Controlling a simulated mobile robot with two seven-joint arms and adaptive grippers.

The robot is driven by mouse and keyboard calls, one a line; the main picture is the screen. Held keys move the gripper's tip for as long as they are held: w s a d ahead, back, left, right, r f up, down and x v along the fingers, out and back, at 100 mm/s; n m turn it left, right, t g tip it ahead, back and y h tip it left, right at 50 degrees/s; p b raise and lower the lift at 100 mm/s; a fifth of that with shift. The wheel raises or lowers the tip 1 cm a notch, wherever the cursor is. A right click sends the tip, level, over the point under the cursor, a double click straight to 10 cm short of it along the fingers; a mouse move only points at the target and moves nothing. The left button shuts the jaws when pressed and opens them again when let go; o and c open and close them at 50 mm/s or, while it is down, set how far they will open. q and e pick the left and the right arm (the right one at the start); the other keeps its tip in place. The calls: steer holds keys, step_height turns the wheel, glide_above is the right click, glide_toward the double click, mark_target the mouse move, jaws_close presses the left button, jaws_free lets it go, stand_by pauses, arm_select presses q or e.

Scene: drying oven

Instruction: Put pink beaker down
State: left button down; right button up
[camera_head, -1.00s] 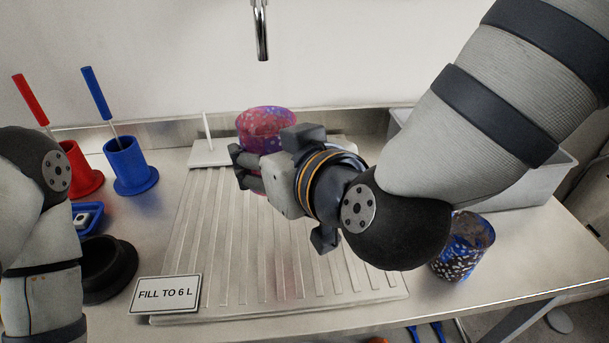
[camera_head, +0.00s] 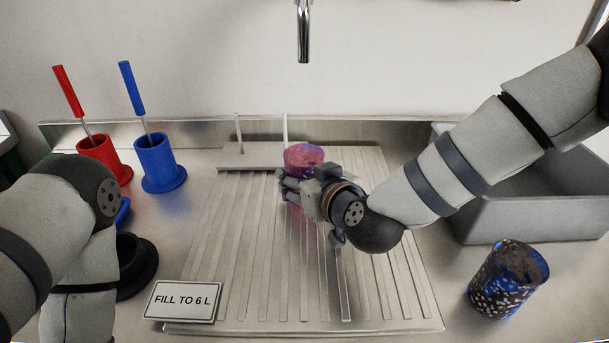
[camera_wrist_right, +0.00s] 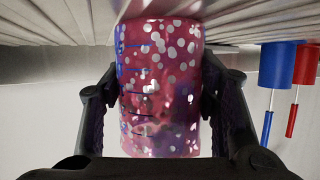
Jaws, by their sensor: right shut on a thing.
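The pink beaker (camera_head: 303,156), speckled with white and blue, is upright over the back part of the ribbed draining board (camera_head: 235,255). My right gripper (camera_head: 286,187) is shut around its sides. In the right wrist view the beaker (camera_wrist_right: 160,85) fills the gap between the two dark fingers of the gripper (camera_wrist_right: 163,100), with the ribbed board beyond its end. Whether its base touches the board I cannot tell, as the gripper hides it in the head view. My left arm shows at the left; its gripper is out of view.
A blue speckled beaker (camera_head: 508,280) stands right of the board, before a grey basin (camera_head: 530,205). Red (camera_head: 104,160) and blue (camera_head: 160,164) holders with tools stand left. A pegged rack (camera_head: 240,160) is behind; a "FILL TO 6 L" sign (camera_head: 183,301) is in front.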

steer(key=o, duration=1.4)
steer(key=shift+r, duration=0.2)
steer(key=v, duration=0.3)
steer(key=p+v, duration=0.1)
steer(key=v, duration=0.2)
steer(key=p+v, duration=0.1)
steer(key=v, duration=0.2)
steer(key=shift+r, duration=0.45)
steer(key=shift+s+d+r, duration=0.1)
steer(key=shift+s+d, duration=0.15)
steer(key=shift+s, duration=0.3)
steer(key=shift+s+d, duration=0.2)
steer(key=shift+s, duration=0.3)
steer(key=shift+s+d, duration=0.1)
steer(key=shift+s, duration=0.15)
arm_select(q)
steer(key=w+r+t, duration=0.1)
steer(key=w+r, duration=0.1)
steer(key=shift+w+r, duration=0.25)
steer(key=shift+w, duration=0.1)
